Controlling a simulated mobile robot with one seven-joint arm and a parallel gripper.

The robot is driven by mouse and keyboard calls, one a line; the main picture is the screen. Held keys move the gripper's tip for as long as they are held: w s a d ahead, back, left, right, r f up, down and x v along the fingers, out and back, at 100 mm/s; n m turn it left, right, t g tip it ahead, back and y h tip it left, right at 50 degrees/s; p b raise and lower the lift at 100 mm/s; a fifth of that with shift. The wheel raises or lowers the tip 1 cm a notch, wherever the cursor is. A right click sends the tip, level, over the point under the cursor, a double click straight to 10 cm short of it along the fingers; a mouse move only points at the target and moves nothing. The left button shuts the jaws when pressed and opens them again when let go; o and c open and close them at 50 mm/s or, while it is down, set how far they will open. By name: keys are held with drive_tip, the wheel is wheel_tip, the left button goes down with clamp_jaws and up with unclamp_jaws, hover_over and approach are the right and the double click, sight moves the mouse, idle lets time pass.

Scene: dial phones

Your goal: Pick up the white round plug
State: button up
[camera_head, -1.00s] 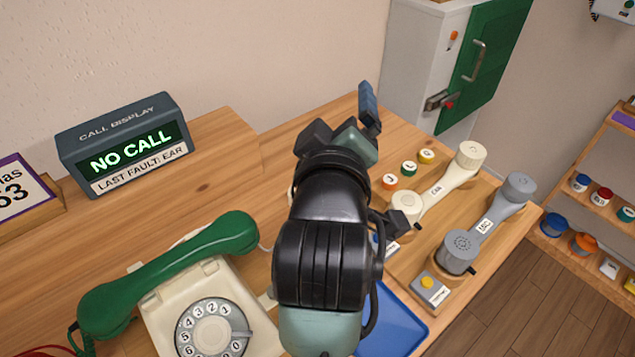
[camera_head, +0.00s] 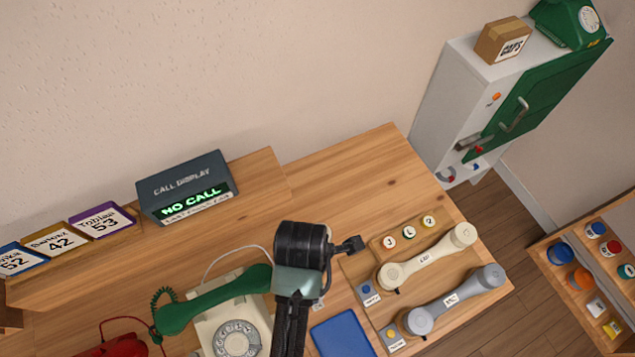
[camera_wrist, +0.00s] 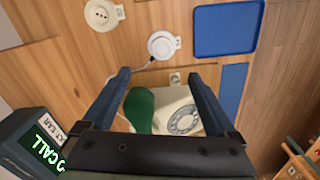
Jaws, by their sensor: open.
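The white round plug (camera_wrist: 163,45) shows in the wrist view on the wooden desk, with a cord running from it and a small label beside it. It lies a little beyond my gripper (camera_wrist: 160,75), whose two fingers are open and apart with nothing held between them. A cream round socket (camera_wrist: 100,14) with dark holes is to the plug's left. In the head view my wrist (camera_head: 300,245) covers part of the desk, and I cannot make out the plug or the fingertips there.
A cream dial phone (camera_head: 236,335) with a green handset (camera_head: 212,300) sits beside my arm. A blue tray (camera_head: 343,333) is to the right, then cream (camera_head: 425,258) and grey (camera_head: 458,298) handsets on a wooden board. The call display (camera_head: 186,187) stands behind; desk between is clear.

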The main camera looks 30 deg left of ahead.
drive_tip(key=f, duration=0.6)
drive_tip(key=shift+s+f, duration=0.35)
drive_tip(key=shift+f, duration=0.05)
drive_tip(key=shift+w+d+f+p, duration=0.1)
drive_tip(key=shift+w+f+p, duration=0.15)
drive_tip(key=shift+f, duration=1.25)
drive_tip(key=shift+w+f+p, duration=0.1)
drive_tip(key=shift+w+f, duration=0.1)
drive_tip(key=shift+f, duration=1.3)
drive_tip(key=c, duration=1.3)
drive_tip(key=shift+r, duration=0.1)
